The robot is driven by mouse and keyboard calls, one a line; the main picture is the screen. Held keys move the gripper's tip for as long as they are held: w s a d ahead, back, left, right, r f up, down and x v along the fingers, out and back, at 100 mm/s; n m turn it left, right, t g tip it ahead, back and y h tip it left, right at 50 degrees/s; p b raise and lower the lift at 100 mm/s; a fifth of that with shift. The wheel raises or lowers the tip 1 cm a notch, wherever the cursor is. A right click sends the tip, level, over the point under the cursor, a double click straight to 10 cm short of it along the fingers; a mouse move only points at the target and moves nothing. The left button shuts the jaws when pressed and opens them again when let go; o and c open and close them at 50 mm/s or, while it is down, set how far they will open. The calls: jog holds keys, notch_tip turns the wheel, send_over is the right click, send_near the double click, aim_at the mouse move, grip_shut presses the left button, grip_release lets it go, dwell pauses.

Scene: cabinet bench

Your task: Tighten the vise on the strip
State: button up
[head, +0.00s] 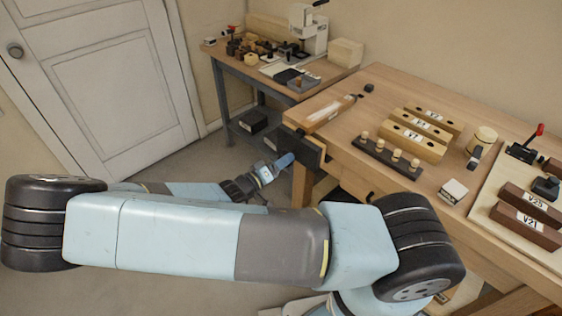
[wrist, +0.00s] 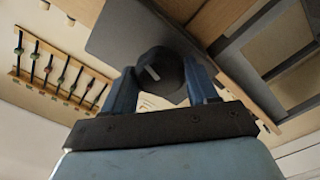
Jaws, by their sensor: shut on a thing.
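The dark vise (head: 311,147) is fixed to the near left end of the workbench. A pale wooden strip (head: 322,112) with a light upper face lies at its top, by the bench corner. I cannot tell how firmly the jaws press on it. My gripper (head: 287,160) is at the vise's outer face. In the wrist view a round dark knob with a pale mark (wrist: 160,72) sits between my two blue fingers (wrist: 162,82), and they are shut on it. The knob is hidden behind the fingers in the head view.
The workbench (head: 377,85) carries wooden blocks (head: 415,140), a dark rack with pegs (head: 385,158), a round jar (head: 482,138) and brown labelled blocks (head: 525,227). A side table (head: 330,72) with a white machine stands behind. Open floor lies left of the vise.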

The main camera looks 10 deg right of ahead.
jog(key=m, duration=0.8)
jog(key=shift+w, duration=0.1)
dwell(0.5)
jog(key=shift+d+m, duration=0.1)
jog(key=shift+m, duration=1.9)
